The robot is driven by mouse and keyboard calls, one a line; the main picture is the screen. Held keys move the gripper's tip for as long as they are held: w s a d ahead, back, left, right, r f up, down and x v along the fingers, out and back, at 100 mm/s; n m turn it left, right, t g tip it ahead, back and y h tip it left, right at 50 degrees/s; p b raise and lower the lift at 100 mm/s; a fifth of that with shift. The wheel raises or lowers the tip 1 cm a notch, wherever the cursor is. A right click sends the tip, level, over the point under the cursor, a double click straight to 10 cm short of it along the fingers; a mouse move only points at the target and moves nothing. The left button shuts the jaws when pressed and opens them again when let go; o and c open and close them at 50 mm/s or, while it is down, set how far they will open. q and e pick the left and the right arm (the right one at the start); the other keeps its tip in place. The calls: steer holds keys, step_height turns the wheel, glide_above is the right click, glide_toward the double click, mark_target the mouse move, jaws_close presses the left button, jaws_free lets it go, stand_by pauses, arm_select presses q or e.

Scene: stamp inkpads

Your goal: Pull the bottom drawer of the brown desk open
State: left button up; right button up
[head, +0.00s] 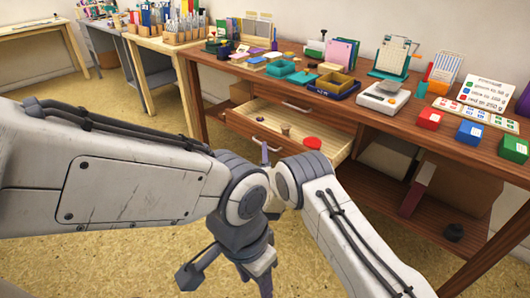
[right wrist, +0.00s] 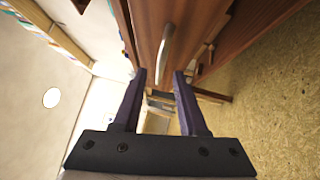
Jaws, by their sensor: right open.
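The brown desk (head: 400,118) runs across the right of the head view. Its upper drawer (head: 318,113) looks shut. The bottom drawer (head: 334,152) stands partly pulled out, with a small brown item and a red disc inside. My right gripper (head: 265,153) is at that drawer's front, close to its pale handle (head: 271,144). In the right wrist view the open fingers (right wrist: 160,78) point at a handle (right wrist: 167,44), which appears just beyond and between the fingertips; contact is unclear. My left gripper (head: 255,270) hangs low over the floor; its jaws are not clear.
Inkpads, trays, a scale (head: 383,98) and coloured boxes (head: 470,133) cover the desk top. A lower shelf (head: 385,192) holds a dark red board and cardboard. Another table (head: 158,48) stands at the back left. The carpet (head: 110,265) in front is clear.

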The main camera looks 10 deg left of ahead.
steer(key=shift+w+a+r, duration=0.15)
steer(key=shift+w+a, duration=0.05)
steer(key=shift+w, duration=0.85)
jaws_close()
stand_by(0.7)
